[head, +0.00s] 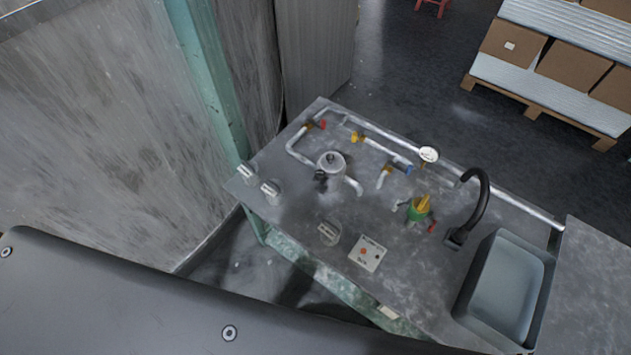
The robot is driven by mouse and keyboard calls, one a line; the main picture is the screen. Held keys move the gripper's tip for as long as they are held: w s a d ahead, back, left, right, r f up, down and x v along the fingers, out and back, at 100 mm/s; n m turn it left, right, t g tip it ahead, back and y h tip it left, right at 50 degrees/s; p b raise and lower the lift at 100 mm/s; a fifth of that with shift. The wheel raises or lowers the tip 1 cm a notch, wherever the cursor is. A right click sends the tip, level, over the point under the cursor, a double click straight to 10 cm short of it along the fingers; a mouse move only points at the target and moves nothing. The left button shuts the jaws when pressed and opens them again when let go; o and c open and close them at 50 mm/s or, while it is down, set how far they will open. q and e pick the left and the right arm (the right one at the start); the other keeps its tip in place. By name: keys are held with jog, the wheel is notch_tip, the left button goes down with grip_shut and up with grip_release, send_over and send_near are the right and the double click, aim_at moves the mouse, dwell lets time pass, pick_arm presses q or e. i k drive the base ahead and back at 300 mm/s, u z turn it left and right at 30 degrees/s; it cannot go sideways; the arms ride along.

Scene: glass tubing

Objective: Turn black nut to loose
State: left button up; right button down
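A small black part (321,179), possibly the black nut, sits against the lower left side of a round silver pipe fitting (331,163) on the grey workbench (400,280). It is too small in the head view to tell its shape or how tight it is. White-grey pipes (300,153) run to and around this fitting. Neither of my grippers is in view. A large dark grey part of my own body fills the lower left and does not cover the fitting.
The bench also carries a pressure gauge (428,154), a green and yellow valve (419,209), a button box (367,253), a black faucet (480,200), a sink (508,285) and small grey pieces (329,232). A green post (209,85) stands behind its left end.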

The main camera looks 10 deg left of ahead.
aim_at(319, 175)
jog(key=k, duration=0.5)
jog(key=z, duration=1)
jog(key=i, duration=0.7)
jog(key=u, duration=0.9)
